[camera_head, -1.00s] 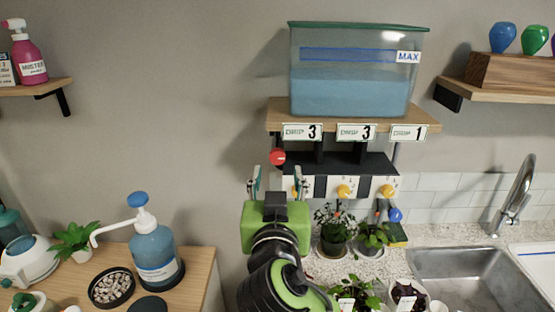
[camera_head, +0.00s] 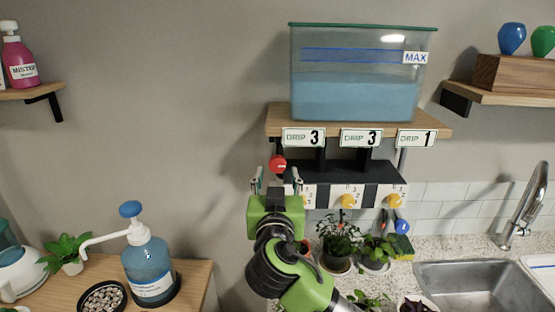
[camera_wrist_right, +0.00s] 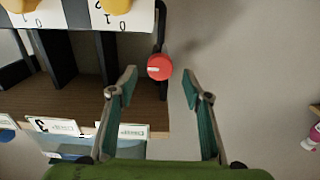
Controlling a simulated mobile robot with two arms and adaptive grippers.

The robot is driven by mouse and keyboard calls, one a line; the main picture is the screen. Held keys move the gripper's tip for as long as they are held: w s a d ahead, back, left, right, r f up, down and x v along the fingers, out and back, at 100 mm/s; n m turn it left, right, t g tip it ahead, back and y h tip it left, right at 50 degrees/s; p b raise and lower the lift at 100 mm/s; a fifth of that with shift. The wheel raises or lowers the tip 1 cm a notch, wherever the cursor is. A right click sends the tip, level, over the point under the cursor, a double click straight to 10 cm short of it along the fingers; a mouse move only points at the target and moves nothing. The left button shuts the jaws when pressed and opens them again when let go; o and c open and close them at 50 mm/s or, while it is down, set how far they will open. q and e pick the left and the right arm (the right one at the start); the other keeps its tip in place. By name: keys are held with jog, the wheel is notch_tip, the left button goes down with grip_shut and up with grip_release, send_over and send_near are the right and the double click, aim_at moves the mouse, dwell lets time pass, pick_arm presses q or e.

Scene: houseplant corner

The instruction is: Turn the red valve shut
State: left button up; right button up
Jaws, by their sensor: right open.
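The red valve (camera_head: 277,164) is a small round knob at the left end of the drip unit, below the shelf with the tank. It also shows in the right wrist view (camera_wrist_right: 159,67), just beyond the fingertips and between their lines. My right gripper (camera_head: 277,177) is open and empty, with a finger to each side of the valve as seen from the head. In the right wrist view my right gripper (camera_wrist_right: 161,84) shows a clear gap between its teal-padded fingers and the valve. My left gripper is not in view.
A tank of blue liquid (camera_head: 352,95) stands on the wooden shelf (camera_head: 285,119) above. Yellow dials (camera_head: 347,201) sit to the right of the valve. Potted plants (camera_head: 338,235) stand below. Bare wall is free left of the valve.

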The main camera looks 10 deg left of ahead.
aim_at(277, 167)
jog(key=shift+w+a+p, duration=0.2)
jog(key=shift+w+p, duration=0.05)
jog(key=shift+w, duration=0.75)
jog(key=shift+w+a+p, duration=0.2)
jog(key=shift+w+p, duration=0.05)
jog(key=shift+w, duration=0.7)
jog(key=shift+w+a+p, duration=0.2)
jog(key=shift+w+p, duration=0.05)
jog(key=shift+w, duration=0.75)
jog(key=c, duration=1.1)
